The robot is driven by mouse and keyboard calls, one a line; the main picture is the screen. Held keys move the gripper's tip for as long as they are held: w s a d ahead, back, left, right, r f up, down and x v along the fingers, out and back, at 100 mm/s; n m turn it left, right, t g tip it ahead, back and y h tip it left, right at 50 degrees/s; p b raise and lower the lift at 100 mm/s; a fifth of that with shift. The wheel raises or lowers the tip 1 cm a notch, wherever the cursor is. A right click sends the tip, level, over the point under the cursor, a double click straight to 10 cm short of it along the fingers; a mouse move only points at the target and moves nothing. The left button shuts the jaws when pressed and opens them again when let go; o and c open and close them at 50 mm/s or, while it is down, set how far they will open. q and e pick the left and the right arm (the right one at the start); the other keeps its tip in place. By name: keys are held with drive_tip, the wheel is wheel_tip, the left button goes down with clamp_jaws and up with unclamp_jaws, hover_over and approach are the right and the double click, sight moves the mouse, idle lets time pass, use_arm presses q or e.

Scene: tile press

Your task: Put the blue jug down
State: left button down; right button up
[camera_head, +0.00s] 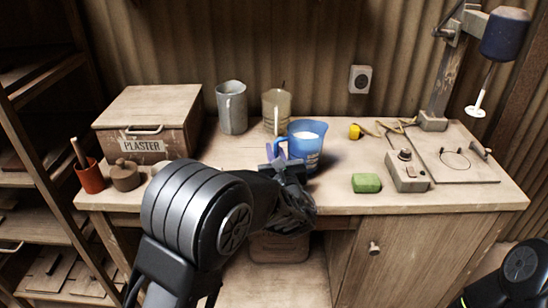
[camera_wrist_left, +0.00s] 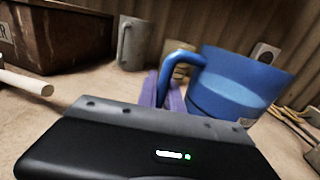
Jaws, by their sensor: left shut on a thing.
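The blue jug (camera_head: 306,148) stands about upright at the middle of the workbench, with white contents showing at its top. My left gripper (camera_head: 281,160) reaches it from the front left and is shut on its handle. In the left wrist view the jug (camera_wrist_left: 238,88) is at the right, and its handle (camera_wrist_left: 190,70) comes down to the purple fingers (camera_wrist_left: 165,95). The jug's base is partly hidden, and I cannot tell whether it touches the bench top. My right gripper is out of view.
On the workbench (camera_head: 420,200) a grey jug (camera_head: 232,108) and a beige jug (camera_head: 276,110) stand behind. A plaster box (camera_head: 150,120) is left.

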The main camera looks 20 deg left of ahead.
use_arm(q)
wheel_tip(320, 180, down, 2)
drive_tip(key=c, duration=1.9)
unclamp_jaws()
drive_tip(key=shift+f, duration=0.1)
drive_tip(key=shift+c, duration=0.2)
drive_tip(key=o, duration=0.4)
drive_tip(key=shift+o, duration=0.2)
drive_tip(key=shift+s, duration=0.1)
drive_tip(key=v, duration=1.2)
drive_tip(key=shift+b, duration=0.4)
